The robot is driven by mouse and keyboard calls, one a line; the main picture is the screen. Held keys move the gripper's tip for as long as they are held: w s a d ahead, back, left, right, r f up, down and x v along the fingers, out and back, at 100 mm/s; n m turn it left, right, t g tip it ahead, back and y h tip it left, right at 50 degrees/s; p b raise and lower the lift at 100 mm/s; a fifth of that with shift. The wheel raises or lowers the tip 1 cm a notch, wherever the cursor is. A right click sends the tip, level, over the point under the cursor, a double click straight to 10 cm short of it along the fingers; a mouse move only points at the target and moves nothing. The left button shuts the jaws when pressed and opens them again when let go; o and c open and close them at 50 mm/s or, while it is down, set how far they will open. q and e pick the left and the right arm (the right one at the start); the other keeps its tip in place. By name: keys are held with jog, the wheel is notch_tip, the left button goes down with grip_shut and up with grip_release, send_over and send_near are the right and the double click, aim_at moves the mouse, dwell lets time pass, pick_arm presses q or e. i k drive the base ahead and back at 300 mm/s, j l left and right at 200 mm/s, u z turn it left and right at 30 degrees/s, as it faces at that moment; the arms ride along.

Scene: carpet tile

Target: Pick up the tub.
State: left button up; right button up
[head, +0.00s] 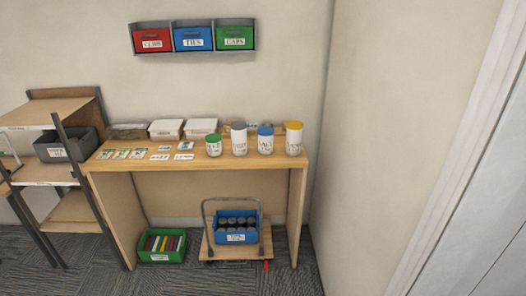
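Several tub-like containers stand on the wooden table (125,165); I cannot tell which one is the tub. Two low white tubs (166,130) (201,128) sit along the back, beside a darker, see-through one (129,131). To the right stand upright white jars: one with a green lid (214,147), one with a grey lid (239,141), one with a blue lid (265,141) and one with a yellow lid (293,141). Neither of my grippers is in view.
Below the table are a green bin (161,257) and a trolley (215,252) carrying a blue crate (236,237). A shelf with a dark bin (56,152) stands left. Red, blue and green wall bins (193,38) hang above. Cards (160,157) lie on the tabletop. Carpet in front is clear.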

aim_at(294, 127)
jog(key=i+j+u, duration=0.35)
jog(key=u, duration=0.15)
jog(key=i+j+u, duration=0.2)
jog(key=i+u, duration=0.65)
jog(key=u, duration=0.15)
